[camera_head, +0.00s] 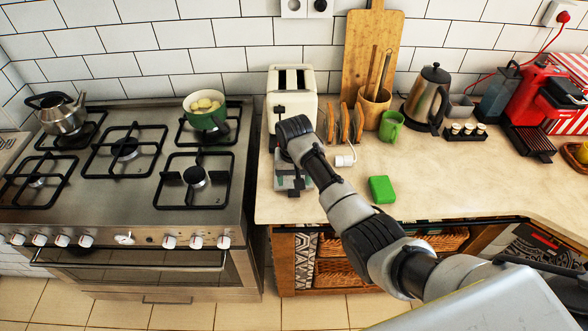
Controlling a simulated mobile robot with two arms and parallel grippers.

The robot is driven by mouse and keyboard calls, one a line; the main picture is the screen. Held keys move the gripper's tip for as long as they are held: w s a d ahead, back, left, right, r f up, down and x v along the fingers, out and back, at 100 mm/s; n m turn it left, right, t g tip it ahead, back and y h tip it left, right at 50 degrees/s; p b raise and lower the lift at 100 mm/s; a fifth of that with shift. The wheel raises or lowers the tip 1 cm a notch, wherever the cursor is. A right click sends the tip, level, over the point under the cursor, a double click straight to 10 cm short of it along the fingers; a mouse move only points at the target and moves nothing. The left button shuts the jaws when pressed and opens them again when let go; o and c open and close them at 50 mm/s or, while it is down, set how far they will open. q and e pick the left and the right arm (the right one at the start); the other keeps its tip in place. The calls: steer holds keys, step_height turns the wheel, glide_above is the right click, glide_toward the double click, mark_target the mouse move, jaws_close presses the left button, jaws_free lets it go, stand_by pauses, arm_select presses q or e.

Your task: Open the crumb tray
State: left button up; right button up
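A cream toaster (292,83) with two slots stands at the back of the counter, just right of the stove. A dark lever shows on its front. My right arm reaches in from the lower right, and its wrist covers the toaster's lower front. Below the wrist, grey and black parts that look like my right gripper (291,182) are low over the counter in front of the toaster. I cannot tell whether the fingers are open or touch the toaster. The crumb tray cannot be made out clearly. My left gripper is not in view.
A white plug (345,160), toast rack (345,122), green mug (391,127) and green sponge (382,189) are right of the wrist. A stove (130,200) with a green pot (207,115) is at left. Counter space right of the sponge is clear.

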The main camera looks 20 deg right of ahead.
steer(key=shift+r, duration=1.9)
